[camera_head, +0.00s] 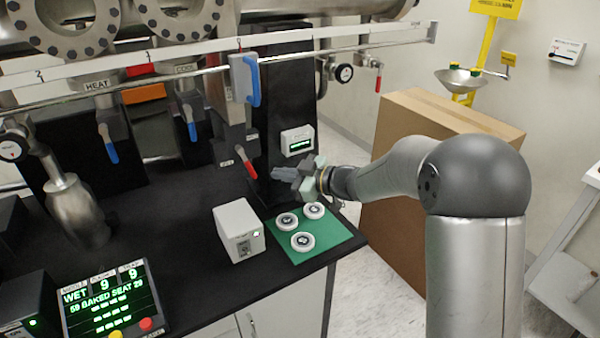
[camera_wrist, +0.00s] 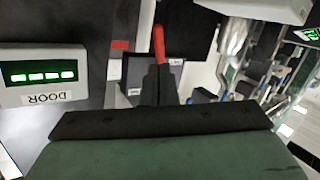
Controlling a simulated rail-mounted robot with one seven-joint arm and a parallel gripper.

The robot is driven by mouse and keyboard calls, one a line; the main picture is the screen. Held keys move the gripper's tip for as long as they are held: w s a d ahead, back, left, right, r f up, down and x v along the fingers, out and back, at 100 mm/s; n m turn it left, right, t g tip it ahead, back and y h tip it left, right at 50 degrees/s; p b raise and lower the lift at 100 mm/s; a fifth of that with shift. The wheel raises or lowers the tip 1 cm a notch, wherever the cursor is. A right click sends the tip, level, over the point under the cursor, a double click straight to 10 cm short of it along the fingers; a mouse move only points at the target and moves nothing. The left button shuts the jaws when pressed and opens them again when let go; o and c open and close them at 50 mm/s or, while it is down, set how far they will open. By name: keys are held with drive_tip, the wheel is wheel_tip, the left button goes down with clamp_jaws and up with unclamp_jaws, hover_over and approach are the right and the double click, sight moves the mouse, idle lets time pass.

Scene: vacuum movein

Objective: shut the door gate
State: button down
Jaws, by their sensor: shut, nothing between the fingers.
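A red-handled lever (camera_head: 246,163) hangs at a slant at the foot of the grey valve body (camera_head: 230,110), beside the black column. In the wrist view the red handle (camera_wrist: 159,45) stands straight ahead of the fingers. A white display box (camera_head: 297,140) with green digits is on the column; in the wrist view the box (camera_wrist: 45,77) is upside down and reads DOOR. My gripper (camera_head: 277,173) is shut and empty, its tips pointing left toward the red lever, just right of it. In the wrist view the shut fingers (camera_wrist: 158,85) are dark; I cannot tell whether they touch the lever.
A green mat (camera_head: 335,236) with three round white pieces and a white box (camera_head: 239,230) lie below my gripper on the black bench. Blue-handled levers (camera_head: 109,143) hang left. A blue handle (camera_head: 252,80) is on the rail above. A large cardboard box (camera_head: 400,130) stands behind my arm.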

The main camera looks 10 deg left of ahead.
sight(252, 170)
drive_tip(key=p+x, duration=0.1)
drive_tip(key=x, duration=0.5)
idle(0.3)
drive_tip(key=shift+s+a+f, duration=0.1)
drive_tip(key=shift+f, duration=0.05)
